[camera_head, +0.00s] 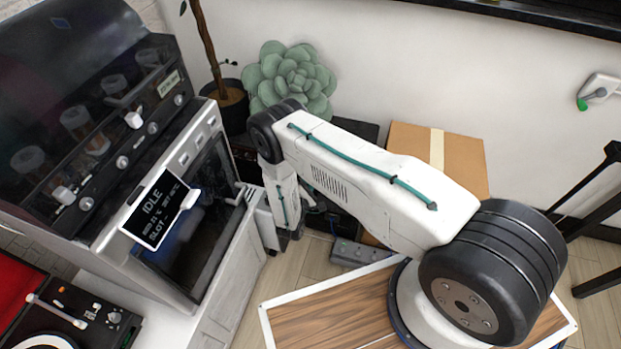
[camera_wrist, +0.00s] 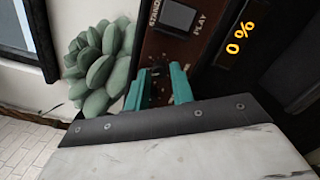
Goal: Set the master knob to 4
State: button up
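In the wrist view the teal fingers of my gripper (camera_wrist: 160,87) stand apart, pointing at a brown panel (camera_wrist: 160,42). Small dark details show in the gap between them; I cannot tell whether one is the master knob. I see no clear contact. The panel bears the word PLAY and a dark square. Beside it a black face shows an orange "0 %" readout (camera_wrist: 240,38). No knob scale or number 4 is readable. In the head view my arm bends down beside the white-framed machine, and my fingertips are hidden.
A green succulent (camera_head: 290,78) stands by the wall, also left of my fingers in the wrist view (camera_wrist: 97,68). The machine with an IDLE screen (camera_head: 158,208) is close left of my forearm. A cardboard box (camera_head: 462,158) and grey power strip (camera_head: 358,254) lie behind my arm.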

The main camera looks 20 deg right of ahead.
jog(key=shift+o, duration=0.9)
jog(key=v, duration=0.7)
jog(key=shift+s+a, duration=0.25)
jog(key=shift+s, duration=0.1)
